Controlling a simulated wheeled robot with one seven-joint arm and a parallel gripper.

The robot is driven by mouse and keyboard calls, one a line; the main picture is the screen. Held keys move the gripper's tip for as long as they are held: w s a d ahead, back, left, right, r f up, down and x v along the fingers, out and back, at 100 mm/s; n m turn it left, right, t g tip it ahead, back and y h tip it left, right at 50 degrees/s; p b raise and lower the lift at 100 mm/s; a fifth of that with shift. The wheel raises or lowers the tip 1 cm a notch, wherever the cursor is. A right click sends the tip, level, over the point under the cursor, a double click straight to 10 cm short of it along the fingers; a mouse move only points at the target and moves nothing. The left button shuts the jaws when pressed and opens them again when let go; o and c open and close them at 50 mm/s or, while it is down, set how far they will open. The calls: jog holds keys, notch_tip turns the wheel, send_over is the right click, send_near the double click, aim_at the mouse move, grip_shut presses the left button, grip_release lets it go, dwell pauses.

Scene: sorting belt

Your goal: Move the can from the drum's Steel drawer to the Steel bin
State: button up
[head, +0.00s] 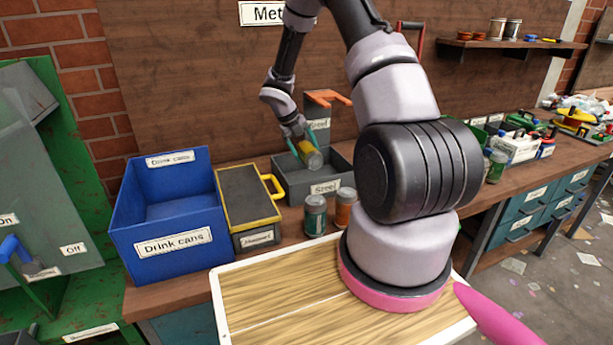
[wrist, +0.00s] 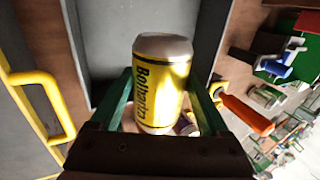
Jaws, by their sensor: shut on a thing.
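My gripper (head: 299,143) is shut on a yellow can (head: 310,156) with a silver end. In the wrist view the can (wrist: 162,85) sits between the two green fingers of the gripper (wrist: 162,104), its lettering showing. In the head view I hold the can tilted over the opening of the grey Steel bin (head: 322,190). I cannot tell whether the can touches the bin. I cannot make out the drum's Steel drawer for certain.
A blue Drink cans bin (head: 173,243) and a yellow-rimmed grey box (head: 258,240) with a yellow handle stand left of the Steel bin. A green can (head: 315,216) and an orange can (head: 345,207) stand in front. A grey post (head: 318,108) with an orange handle rises behind.

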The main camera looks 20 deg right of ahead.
notch_tip(320, 180, down, 6)
jog(key=shift+w+r, duration=0.1)
jog(key=shift+r, duration=0.1)
jog(key=shift+f, duration=1.95)
jog(key=shift+f, duration=0.35)
jog(key=shift+f, duration=0.25)
jog(key=o, duration=1.2)
jog(key=shift+c, duration=0.2)
